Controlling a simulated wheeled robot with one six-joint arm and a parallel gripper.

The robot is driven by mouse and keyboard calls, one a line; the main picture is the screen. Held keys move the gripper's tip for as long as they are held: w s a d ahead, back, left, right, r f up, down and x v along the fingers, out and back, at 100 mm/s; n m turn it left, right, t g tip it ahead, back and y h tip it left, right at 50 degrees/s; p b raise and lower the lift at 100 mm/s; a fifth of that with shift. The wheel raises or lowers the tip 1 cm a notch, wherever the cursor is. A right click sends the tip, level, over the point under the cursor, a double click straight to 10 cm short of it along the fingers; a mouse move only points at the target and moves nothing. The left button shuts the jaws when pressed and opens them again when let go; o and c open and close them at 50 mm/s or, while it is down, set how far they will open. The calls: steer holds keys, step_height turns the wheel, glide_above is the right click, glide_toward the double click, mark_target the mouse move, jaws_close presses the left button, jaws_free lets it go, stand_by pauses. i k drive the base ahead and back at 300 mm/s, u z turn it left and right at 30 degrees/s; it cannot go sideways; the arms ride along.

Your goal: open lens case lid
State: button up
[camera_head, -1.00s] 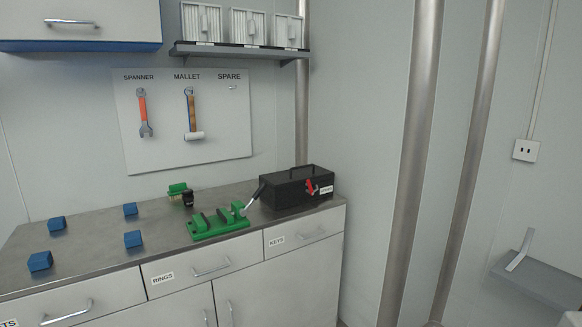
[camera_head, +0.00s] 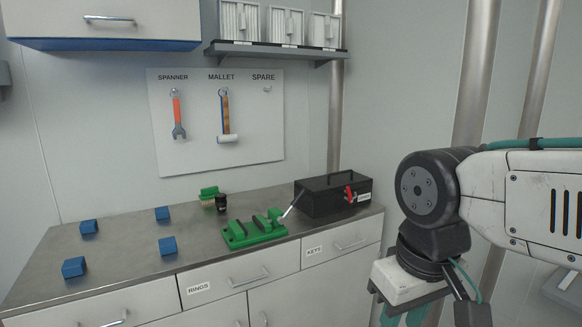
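A black case (camera_head: 325,199) with a carrying handle on top stands at the right end of the counter, near the wall. Its lid looks shut. A red latch (camera_head: 350,194) and a small white label, too small to read, are on its front. I take it to be the lens case; no other case shows. My gripper (camera_head: 403,317) is at the lower right, pointing down in front of the counter, well apart from the case. The bottom picture edge cuts off its fingers, so I cannot tell whether they are open.
A green vise-like fixture (camera_head: 254,232) with a grey lever stands just left of the case. Several blue blocks (camera_head: 168,246), a green brush-like item (camera_head: 208,193) and a small black jar (camera_head: 221,203) are on the counter (camera_head: 130,260). A shelf (camera_head: 275,50) hangs above.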

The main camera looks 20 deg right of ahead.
mark_target(333, 183)
steer(key=u, duration=0.05)
steer(key=i, duration=1.3)
steer(key=z, duration=0.95)
steer(key=i, duration=0.3)
steer(key=z, duration=0.3)
